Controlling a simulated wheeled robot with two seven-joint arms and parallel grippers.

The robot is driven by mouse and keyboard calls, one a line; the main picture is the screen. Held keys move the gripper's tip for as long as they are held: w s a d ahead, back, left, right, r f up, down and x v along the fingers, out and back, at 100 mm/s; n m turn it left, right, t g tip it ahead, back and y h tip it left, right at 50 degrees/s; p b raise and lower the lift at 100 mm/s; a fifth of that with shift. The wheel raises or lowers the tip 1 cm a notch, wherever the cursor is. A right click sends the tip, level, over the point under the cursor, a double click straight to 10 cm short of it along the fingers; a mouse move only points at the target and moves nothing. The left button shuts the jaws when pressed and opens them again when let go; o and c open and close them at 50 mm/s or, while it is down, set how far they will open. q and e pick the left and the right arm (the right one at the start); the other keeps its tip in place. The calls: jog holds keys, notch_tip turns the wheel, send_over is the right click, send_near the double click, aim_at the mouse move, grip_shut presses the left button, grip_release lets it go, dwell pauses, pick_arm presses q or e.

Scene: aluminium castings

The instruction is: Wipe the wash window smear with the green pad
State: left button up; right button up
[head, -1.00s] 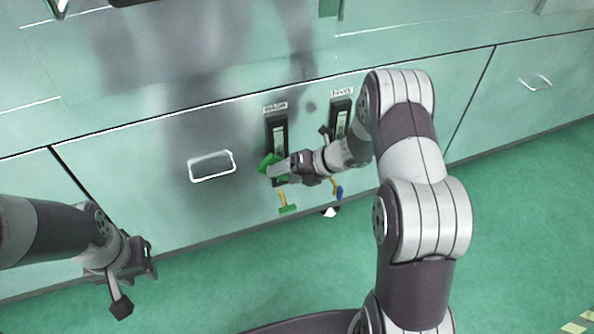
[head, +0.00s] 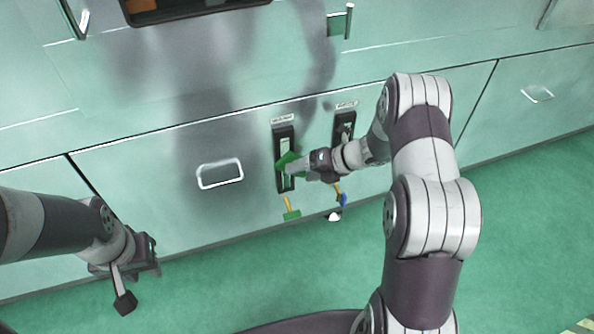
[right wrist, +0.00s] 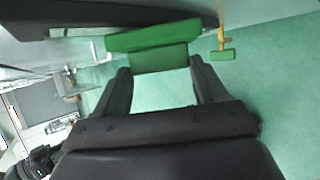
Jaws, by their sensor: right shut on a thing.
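My right gripper (head: 291,167) is shut on the green pad (right wrist: 152,36), which lies across its two fingertips in the right wrist view. In the head view the pad (head: 285,160) is at the left of two tall dark-framed windows (head: 285,145), covering part of its glass. I cannot tell whether it touches the glass. The other window (head: 343,125) is to the right, partly behind my right arm. Their labels are too small to read, and I cannot make out a smear. My left gripper (head: 135,275) hangs at lower left, away from the panel; its opening is unclear.
A yellow-handled green tool (head: 291,214) hangs below the left window, and a blue one (head: 342,199) below the right window. Green floor (head: 250,285) is clear in front.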

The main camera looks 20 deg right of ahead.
jog(key=shift+w+d+r, duration=0.1)
jog(key=s, duration=0.6)
jog(key=shift+d, duration=0.1)
jog(key=s, duration=0.3)
jog(key=shift+p, duration=0.35)
dwell(0.5)
